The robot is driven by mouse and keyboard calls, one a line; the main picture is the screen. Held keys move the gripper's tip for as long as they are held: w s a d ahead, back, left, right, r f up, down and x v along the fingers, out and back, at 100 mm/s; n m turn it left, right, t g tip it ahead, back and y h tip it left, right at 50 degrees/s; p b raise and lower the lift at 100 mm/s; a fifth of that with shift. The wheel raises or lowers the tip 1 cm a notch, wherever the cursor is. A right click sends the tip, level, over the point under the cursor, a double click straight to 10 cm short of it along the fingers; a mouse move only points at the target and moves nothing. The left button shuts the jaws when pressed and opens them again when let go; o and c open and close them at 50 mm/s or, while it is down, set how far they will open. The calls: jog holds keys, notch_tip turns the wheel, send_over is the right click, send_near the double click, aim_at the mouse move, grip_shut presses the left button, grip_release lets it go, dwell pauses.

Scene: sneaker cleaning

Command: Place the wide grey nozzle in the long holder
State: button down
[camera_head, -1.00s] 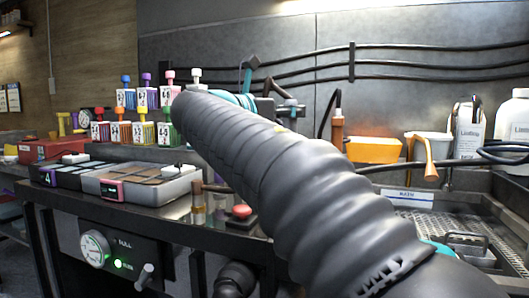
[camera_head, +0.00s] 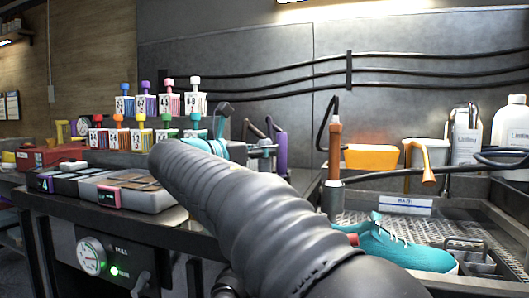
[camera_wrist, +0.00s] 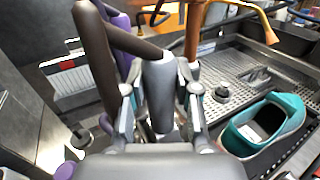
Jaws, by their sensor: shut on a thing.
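My gripper (camera_wrist: 160,108) is shut on a grey nozzle (camera_wrist: 158,92) in the wrist view; its grey body sits between the two fingers. A dark brown tube (camera_wrist: 95,50) and a slanted dark piece stand just above it; I cannot tell if they belong to the nozzle. A purple thing (camera_wrist: 122,28) is behind them, and a purple upright thing also shows in the head view (camera_head: 282,150). In the head view my arm's grey sleeve hides most of my gripper. I cannot tell which part is the long holder.
A teal sneaker (camera_head: 405,250) rests in the sink at the right. An orange-brown spray handle (camera_head: 335,150) stands at the sink's left edge. An orange box (camera_head: 370,157) and white bottles (camera_head: 515,122) stand behind. Colored small bottles (camera_head: 143,103) are at the left.

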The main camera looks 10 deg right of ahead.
jog(key=shift+f, duration=0.15)
jog(key=c, duration=0.8)
grip_release()
jog(key=shift+c, duration=0.2)
jog(key=shift+r, duration=0.2)
jog(key=v, duration=1.2)
